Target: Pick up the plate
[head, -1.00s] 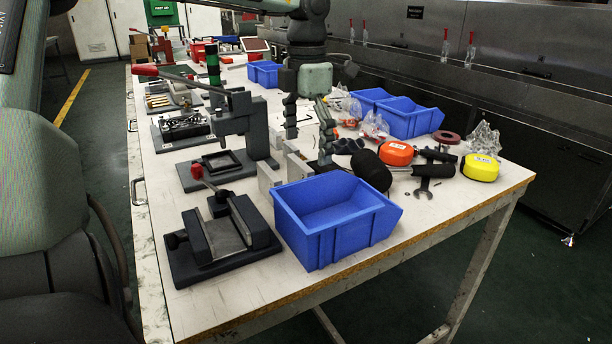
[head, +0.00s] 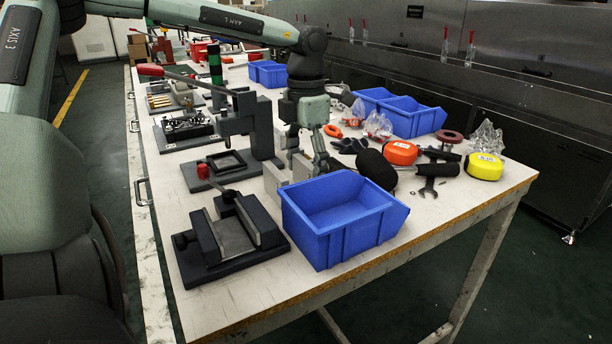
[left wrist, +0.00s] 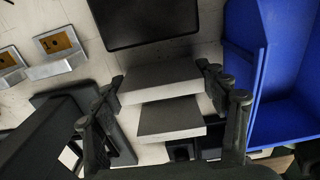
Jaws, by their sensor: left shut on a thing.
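Two pale grey metal plates stand side by side on the table behind the front blue bin. The nearer one (head: 273,180) is left of my left gripper. The other plate (head: 301,168) is between the fingers of my left gripper (head: 307,160), which points down at it. In the left wrist view the gripper (left wrist: 160,78) is shut on a grey plate (left wrist: 158,82), with a fingertip at each end. A second grey block (left wrist: 170,119) shows just below it. The plate's lower part is hidden, so I cannot tell whether it touches the table. My right gripper is not in view.
The front blue bin (head: 345,240) stands close to the right of the plates. A dark vise (head: 225,245) and a press (head: 245,130) stand to the left. The near table corner is clear.

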